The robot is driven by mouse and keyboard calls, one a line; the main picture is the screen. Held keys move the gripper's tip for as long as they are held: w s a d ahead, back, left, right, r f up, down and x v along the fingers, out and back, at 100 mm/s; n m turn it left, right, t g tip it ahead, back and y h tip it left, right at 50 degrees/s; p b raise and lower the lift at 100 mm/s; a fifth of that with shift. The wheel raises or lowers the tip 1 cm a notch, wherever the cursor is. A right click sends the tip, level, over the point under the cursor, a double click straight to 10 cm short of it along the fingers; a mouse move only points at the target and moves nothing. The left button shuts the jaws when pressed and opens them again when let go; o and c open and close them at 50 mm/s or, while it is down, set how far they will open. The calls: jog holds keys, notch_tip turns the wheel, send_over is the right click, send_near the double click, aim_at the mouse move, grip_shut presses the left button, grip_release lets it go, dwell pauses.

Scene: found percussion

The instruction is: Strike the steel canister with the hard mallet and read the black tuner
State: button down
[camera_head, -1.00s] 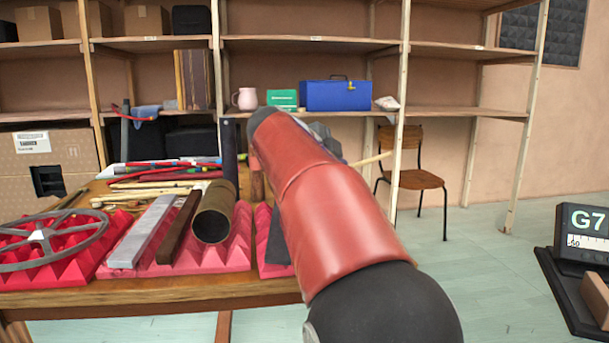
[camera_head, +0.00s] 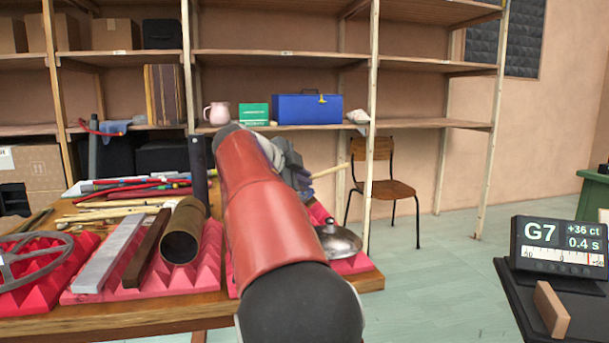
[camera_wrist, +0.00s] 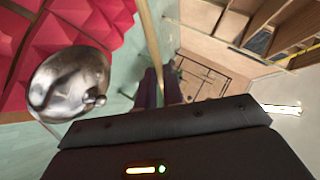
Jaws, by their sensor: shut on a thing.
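My gripper (camera_head: 296,172) is partly hidden behind my red arm. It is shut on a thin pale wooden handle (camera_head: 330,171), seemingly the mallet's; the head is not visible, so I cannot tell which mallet. In the wrist view the handle (camera_wrist: 149,38) runs up from between the dark fingers (camera_wrist: 158,90). A round, shiny steel lid-like piece with a knob (camera_head: 338,240) rests on red foam; it also shows in the wrist view (camera_wrist: 68,84), apart from the fingers. I cannot make out a canister. The black tuner (camera_head: 558,244) reads G7, +36 ct, 0.4 s.
The wooden table (camera_head: 110,325) holds a brass tube (camera_head: 183,232), bars, a wheel-like ring and several sticks. Shelves (camera_head: 290,53) stand behind, with a blue toolbox (camera_head: 307,109). A chair (camera_head: 385,187) is at the back. Floor between is clear.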

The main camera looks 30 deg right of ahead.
jog(key=shift+w+d, duration=0.1)
jog(key=shift+w, duration=0.15)
jog(key=w+f+m+g+h+p, duration=0.1)
jog(key=w+m+p, duration=0.15)
jog(key=w, duration=0.45)
jog(key=s+a+b, duration=0.2)
jog(key=s+b, duration=0.4)
jog(key=b, duration=0.2)
jog(key=shift+s+f, duration=0.25)
jog(key=shift+s, duration=0.05)
